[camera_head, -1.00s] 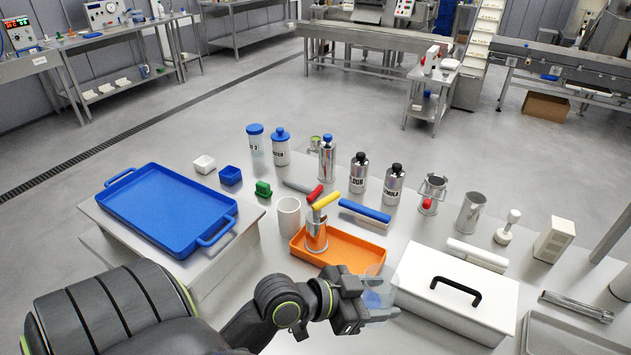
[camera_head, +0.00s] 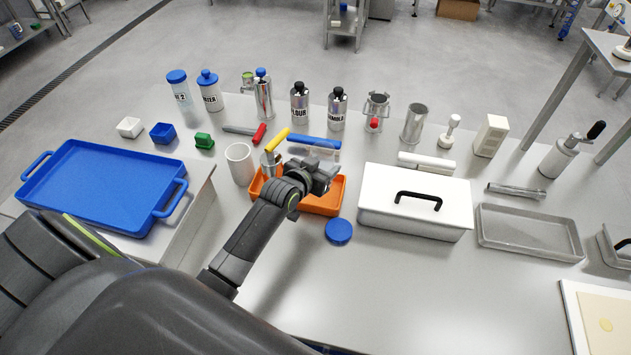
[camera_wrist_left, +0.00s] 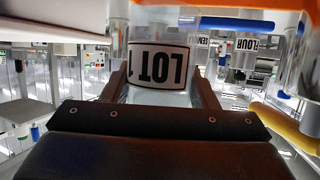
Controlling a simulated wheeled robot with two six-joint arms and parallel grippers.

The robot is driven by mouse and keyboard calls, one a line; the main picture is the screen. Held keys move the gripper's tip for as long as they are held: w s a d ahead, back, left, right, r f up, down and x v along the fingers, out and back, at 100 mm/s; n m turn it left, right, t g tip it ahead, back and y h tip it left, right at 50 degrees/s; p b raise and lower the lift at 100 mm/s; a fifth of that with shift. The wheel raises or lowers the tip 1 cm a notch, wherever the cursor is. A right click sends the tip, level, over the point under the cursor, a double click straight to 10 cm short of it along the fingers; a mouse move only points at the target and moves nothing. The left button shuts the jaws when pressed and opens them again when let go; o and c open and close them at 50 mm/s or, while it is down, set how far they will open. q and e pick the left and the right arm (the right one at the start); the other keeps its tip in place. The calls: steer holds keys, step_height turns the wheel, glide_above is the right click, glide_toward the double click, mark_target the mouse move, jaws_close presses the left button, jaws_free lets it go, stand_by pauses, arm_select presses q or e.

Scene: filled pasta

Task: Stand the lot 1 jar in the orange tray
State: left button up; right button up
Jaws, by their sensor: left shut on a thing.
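My left gripper (camera_head: 322,172) is above the far right part of the orange tray (camera_head: 322,208), reaching in from the front. In the left wrist view it is shut on the clear lot 1 jar (camera_wrist_left: 158,66), whose white label reads LOT upside down in that picture. In the head view the jar is mostly hidden behind the gripper, with only a pale clear part showing past it. Whether it touches the tray floor cannot be told. A metal cup (camera_head: 270,163) with a yellow-handled tool stands in the tray's left part. My right gripper is out of view.
A blue lid (camera_head: 338,231) lies on the table in front of the tray. A white box with a black handle (camera_head: 415,222) is close on the right. A blue-handled tool (camera_head: 314,141) lies behind. The front table is clear.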

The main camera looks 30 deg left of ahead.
arm_select(q)
step_height(320, 180, down, 6)
steer(key=shift+r, duration=0.25)
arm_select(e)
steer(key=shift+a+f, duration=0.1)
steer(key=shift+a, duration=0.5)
arm_select(q)
steer(key=shift+f, duration=0.1)
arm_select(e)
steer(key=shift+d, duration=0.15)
arm_select(q)
steer(key=shift+f, duration=0.15)
steer(key=o, duration=1)
steer(key=shift+o, duration=0.2)
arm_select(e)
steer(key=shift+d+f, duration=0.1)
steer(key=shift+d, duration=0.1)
arm_select(q)
steer(key=shift+s+r, duration=0.15)
steer(key=shift+r, duration=0.05)
steer(key=v, duration=1.1)
steer(key=shift+s+r+b, duration=0.15)
steer(key=shift+s+b, duration=0.2)
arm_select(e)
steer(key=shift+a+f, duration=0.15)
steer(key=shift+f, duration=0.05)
